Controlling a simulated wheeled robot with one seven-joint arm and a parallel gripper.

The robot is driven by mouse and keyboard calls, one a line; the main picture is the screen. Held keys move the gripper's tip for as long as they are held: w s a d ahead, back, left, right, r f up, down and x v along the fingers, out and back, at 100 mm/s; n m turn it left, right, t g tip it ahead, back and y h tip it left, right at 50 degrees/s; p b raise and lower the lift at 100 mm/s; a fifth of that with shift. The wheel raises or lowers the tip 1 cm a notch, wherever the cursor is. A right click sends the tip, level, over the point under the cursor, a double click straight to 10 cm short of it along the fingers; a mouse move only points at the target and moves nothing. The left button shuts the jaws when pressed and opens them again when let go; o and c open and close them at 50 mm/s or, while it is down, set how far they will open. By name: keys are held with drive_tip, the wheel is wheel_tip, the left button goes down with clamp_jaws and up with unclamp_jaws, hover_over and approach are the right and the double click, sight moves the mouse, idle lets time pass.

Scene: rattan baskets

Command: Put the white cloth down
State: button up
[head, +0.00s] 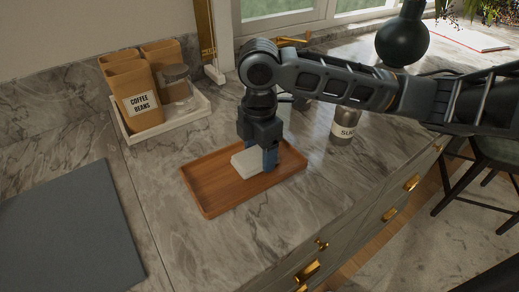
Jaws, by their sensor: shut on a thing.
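The white cloth (246,161) is a small folded pad at the middle of a brown wooden tray (212,204). My gripper (264,161) points down over the tray, with its blue fingers at the right part of the cloth. It is shut on the cloth. The cloth looks low over the tray's floor; I cannot tell whether it touches it. The gripper hides the cloth's back right part.
A white tray (125,130) with brown coffee bags (137,94) and a glass jar (177,84) stands behind, to the left. A labelled canister (345,124) stands right of the wooden tray. A grey mat (68,232) lies front left. Marble counter (160,215) is clear between.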

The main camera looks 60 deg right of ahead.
sight(260, 153)
drive_tip(key=o, duration=1)
wheel_tip(260, 153, up, 12)
drive_tip(key=shift+r, duration=0.1)
